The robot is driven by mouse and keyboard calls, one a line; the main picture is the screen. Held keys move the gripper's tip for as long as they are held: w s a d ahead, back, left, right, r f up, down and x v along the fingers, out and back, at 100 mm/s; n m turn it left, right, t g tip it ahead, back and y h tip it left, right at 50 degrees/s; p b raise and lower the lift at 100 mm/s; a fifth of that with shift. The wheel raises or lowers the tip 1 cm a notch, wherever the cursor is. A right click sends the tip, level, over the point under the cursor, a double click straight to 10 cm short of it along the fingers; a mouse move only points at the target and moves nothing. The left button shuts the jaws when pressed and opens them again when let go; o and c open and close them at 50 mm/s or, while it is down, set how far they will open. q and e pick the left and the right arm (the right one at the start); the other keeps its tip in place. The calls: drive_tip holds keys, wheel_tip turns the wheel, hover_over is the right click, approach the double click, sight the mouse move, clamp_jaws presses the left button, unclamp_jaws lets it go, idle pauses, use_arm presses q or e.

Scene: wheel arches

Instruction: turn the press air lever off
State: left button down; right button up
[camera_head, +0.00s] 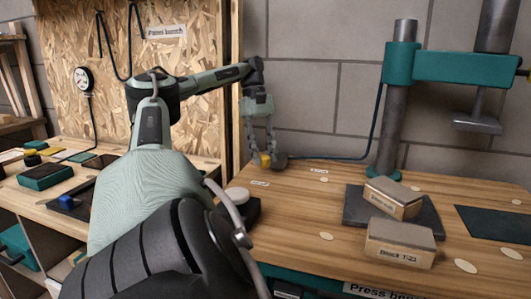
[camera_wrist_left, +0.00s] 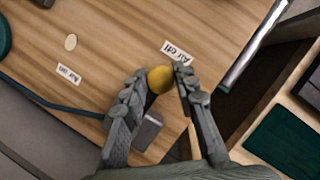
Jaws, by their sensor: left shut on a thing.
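The press air lever has a yellow ball knob (camera_wrist_left: 160,79), which also shows in the head view (camera_head: 265,160). My left gripper (camera_head: 264,153) is shut on this knob, with one finger on each side of it in the left wrist view (camera_wrist_left: 160,76). A grey block (camera_wrist_left: 148,130), apparently the lever's base, sits beside the fingers. The knob is close to the "Air off" label (camera_wrist_left: 178,53) and well away from the "Air on" label (camera_wrist_left: 69,73). The lever's shaft is mostly hidden by the fingers. My right gripper is out of view.
A dark hose (camera_head: 345,157) runs behind the lever. A chipboard panel (camera_head: 190,60) stands at left.

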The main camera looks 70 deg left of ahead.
use_arm(q)
drive_tip(key=shift+s+a, duration=0.1)
drive_tip(key=shift+a, duration=0.15)
drive_tip(key=c, duration=1.2)
unclamp_jaws()
drive_tip(key=shift+r, duration=0.1)
drive_tip(key=shift+a+r, duration=0.2)
drive_tip(key=shift+r, duration=0.25)
drive_tip(key=shift+v, duration=3.1)
drive_tip(key=shift+s, duration=0.1)
